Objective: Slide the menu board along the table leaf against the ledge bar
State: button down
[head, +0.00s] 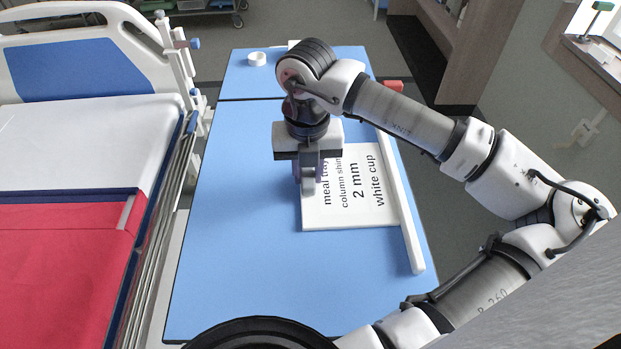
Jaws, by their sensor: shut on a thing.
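The menu board (345,213) is a white panel with black printed lines, among them "2 mm" and "white cup". It lies flat on the blue table leaf (235,230). The white ledge bar (411,243) runs along the leaf's right side. The board's right edge lies along the bar, with no clear gap; I cannot tell whether they touch. My gripper (308,188) points down at the board's left edge and is shut on the board. The fingers and wrist hide its upper left part and some of the print.
A small white ring (257,59) sits on the far table section, beyond a dark seam. A red block (394,87) is by the bar's far end. A bed with a rail (160,215) stands close on the left. The leaf left of the board is clear.

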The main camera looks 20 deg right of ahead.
jog(key=c, duration=1.1)
grip_release()
notch_tip(320, 180, up, 14)
jog(key=shift+f+b, duration=0.1)
jog(key=shift+b, duration=0.65)
jog(key=shift+s, duration=0.1)
